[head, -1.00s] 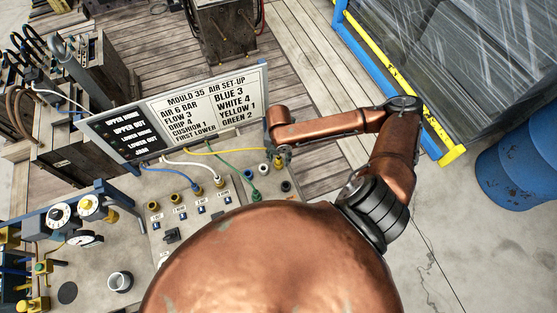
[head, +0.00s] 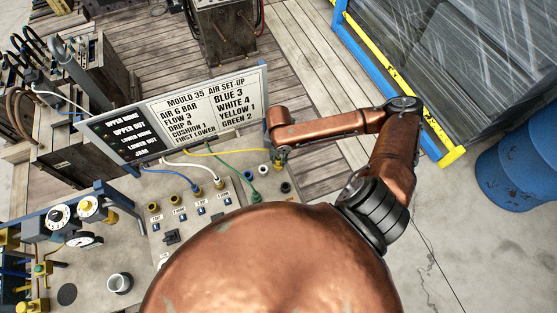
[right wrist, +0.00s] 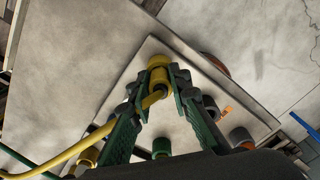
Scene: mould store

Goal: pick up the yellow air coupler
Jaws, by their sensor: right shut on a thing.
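My right gripper (head: 280,155) is at the far right corner of the grey panel, beneath the copper forearm. In the right wrist view the green fingers of my right gripper (right wrist: 160,80) are closed around the yellow air coupler (right wrist: 153,97). Its yellow hose (right wrist: 92,139) curves off to the lower left. A yellow ring-shaped piece (right wrist: 158,61) shows just beyond the fingertips; I cannot tell whether the coupler touches it. In the head view the yellow hose (head: 225,153) runs to the gripper, which largely hides the coupler. My left gripper is out of view.
The panel (head: 181,258) carries several ports and the blue (head: 170,171), white (head: 195,165) and green (head: 238,168) hoses. The set-up sign (head: 180,112) stands behind. Gauges (head: 75,225) and a cup (head: 119,282) are left. A blue drum (head: 520,165) stands right.

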